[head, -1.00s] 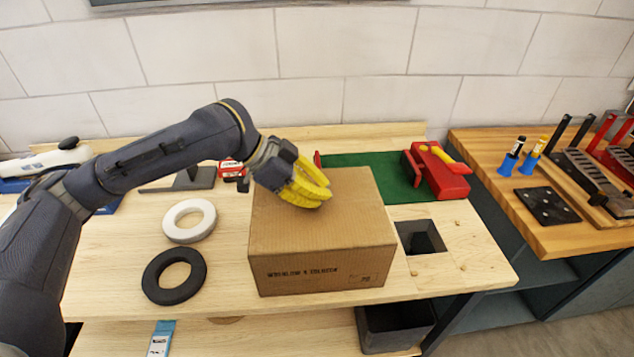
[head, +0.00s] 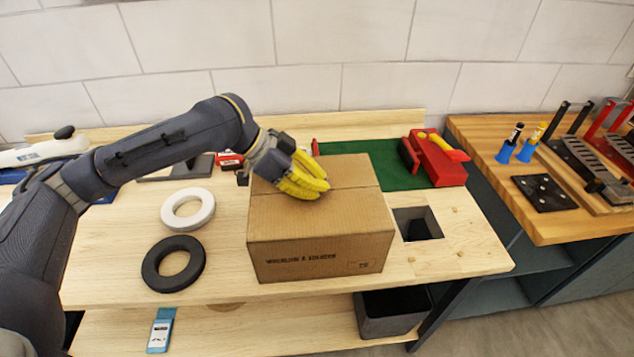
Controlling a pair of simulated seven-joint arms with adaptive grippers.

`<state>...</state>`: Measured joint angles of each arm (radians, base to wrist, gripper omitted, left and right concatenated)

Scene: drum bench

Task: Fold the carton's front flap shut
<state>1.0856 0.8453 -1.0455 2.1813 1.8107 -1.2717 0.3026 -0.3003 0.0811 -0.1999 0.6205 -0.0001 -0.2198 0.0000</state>
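The brown cardboard carton (head: 318,230) stands on the wooden bench, with print on its front face. Its top looks flat and covered, with a seam running across it. No flap stands up in view. My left gripper (head: 312,192) has yellow fingers and rests at or just above the carton's top, near the seam. The fingers lie close together, and I cannot tell whether they are shut or whether they touch the cardboard. My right gripper is not in view.
A white ring (head: 188,208) and a black ring (head: 173,264) lie left of the carton. A red tape dispenser (head: 437,162) sits on a green mat (head: 385,160) behind right. A square hole (head: 418,224) is right of the carton. A grey bin (head: 388,312) stands below.

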